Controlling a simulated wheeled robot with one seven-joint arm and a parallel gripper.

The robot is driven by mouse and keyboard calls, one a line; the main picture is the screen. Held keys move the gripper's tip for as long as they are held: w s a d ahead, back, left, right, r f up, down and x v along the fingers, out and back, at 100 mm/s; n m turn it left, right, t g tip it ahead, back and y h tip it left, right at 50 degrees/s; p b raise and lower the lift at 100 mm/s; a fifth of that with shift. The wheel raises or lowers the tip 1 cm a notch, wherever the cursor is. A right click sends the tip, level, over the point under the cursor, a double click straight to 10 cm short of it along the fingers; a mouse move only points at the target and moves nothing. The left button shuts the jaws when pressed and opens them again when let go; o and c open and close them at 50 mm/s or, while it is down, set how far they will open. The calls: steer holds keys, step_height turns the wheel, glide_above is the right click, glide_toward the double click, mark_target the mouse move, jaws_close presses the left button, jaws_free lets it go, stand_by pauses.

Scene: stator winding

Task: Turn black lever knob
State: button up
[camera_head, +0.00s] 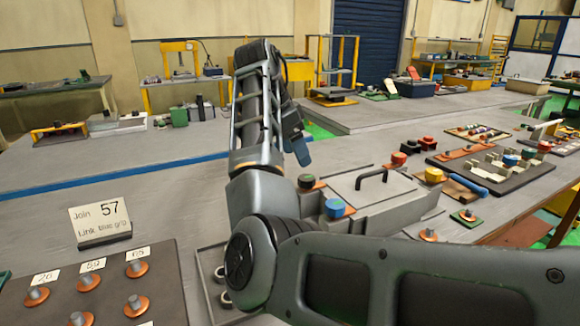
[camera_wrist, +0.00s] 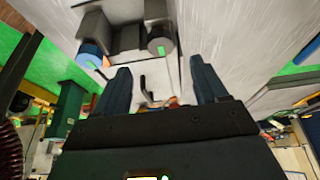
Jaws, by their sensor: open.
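A small thin black lever (camera_wrist: 143,83) shows in the wrist view, between my fingers in the picture, with orange and pale parts beside it. I cannot tell whether it is the black lever knob. My gripper (camera_wrist: 160,80) is open, with two dark blue fingers apart and nothing visibly held between them. In the head view a blue finger of my gripper (camera_head: 300,150) hangs above the bench, left of a grey box. A black bent handle (camera_head: 370,178) stands on that grey box (camera_head: 385,200). I cannot match it surely to the lever in the wrist view.
A blue-topped knob (camera_head: 335,208) sits at the box's front left. A yellow knob (camera_head: 433,175) and a blue-handled tool (camera_head: 468,186) lie to the right. A sign reading 57 (camera_head: 102,222) and a board of copper-coloured pegs (camera_head: 110,285) are at left. The left bench is largely clear.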

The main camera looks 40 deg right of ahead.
mark_target(306, 177)
steer(key=shift+x, duration=3.85)
steer(key=shift+w, duration=0.1)
steer(key=c, duration=1.1)
steer(key=shift+o, duration=0.2)
